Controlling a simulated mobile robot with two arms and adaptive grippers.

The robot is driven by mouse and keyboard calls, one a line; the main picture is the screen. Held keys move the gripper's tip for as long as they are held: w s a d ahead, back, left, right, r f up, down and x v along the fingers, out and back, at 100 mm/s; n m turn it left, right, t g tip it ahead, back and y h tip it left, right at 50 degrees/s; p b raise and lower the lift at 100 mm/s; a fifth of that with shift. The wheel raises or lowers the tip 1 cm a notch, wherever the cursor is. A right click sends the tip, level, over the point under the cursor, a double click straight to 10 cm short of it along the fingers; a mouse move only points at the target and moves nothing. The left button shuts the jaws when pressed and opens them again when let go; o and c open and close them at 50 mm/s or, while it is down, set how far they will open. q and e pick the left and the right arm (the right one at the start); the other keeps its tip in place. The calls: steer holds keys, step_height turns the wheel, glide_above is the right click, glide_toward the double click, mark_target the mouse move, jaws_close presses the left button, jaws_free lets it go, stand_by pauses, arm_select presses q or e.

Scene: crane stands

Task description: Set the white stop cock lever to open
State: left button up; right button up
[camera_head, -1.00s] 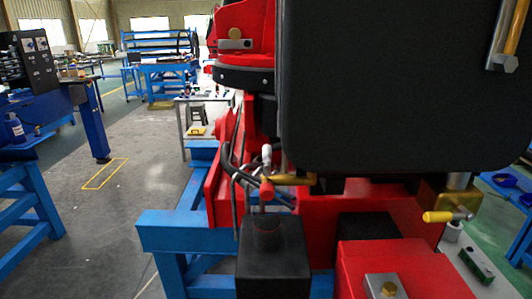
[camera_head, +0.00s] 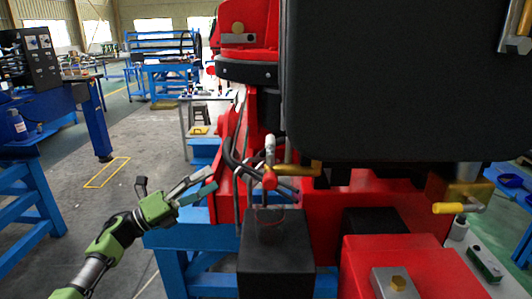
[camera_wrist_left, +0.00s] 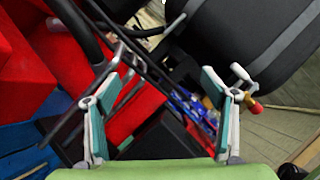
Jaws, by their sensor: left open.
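The white stop cock lever (camera_head: 269,148) stands upright at the middle of the red machine in the head view, above a red fitting (camera_head: 269,180) and beside a brass-coloured piece (camera_head: 290,169). In the left wrist view, a small white lever (camera_wrist_left: 240,72) with a red end shows just beyond the right finger; it seems to be the same one. My left gripper (camera_head: 178,184) is open and empty, left of the lever and apart from it. Its two fingers (camera_wrist_left: 160,85) are spread wide in the wrist view. My right gripper is not in view.
Dark hoses (camera_head: 230,160) run left of the lever. A black block (camera_head: 275,252) stands below it, and a large black panel (camera_head: 400,80) overhangs to the right. Blue frame beams (camera_head: 185,238) lie beneath; open floor is left.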

arm_select(q)
steer(key=s+d+r+m+g+h, duration=0.1)
steer(key=s+r+m+g, duration=0.25)
steer(key=r+m, duration=0.25)
steer(key=s+d+r+m+g, duration=0.1)
steer(key=s+r+m+g, duration=0.2)
steer(key=r+m+g, duration=0.15)
steer(key=m+g+y, duration=0.2)
steer(key=m+g, duration=0.1)
steer(key=m, duration=0.3)
glide_toward(267, 150)
steer(key=d+p, duration=0.1)
steer(key=d, duration=0.2)
steer(key=d+p, duration=0.2)
steer(key=d, duration=0.1)
steer(key=d+p, duration=0.2)
steer(key=d, duration=0.2)
steer(key=shift+w+f, duration=0.1)
steer(key=shift+w, duration=0.25)
steer(key=shift+a, duration=0.1)
steer(key=shift+c, duration=0.4)
steer(key=c, duration=1.5)
steer(key=shift+c, duration=0.2)
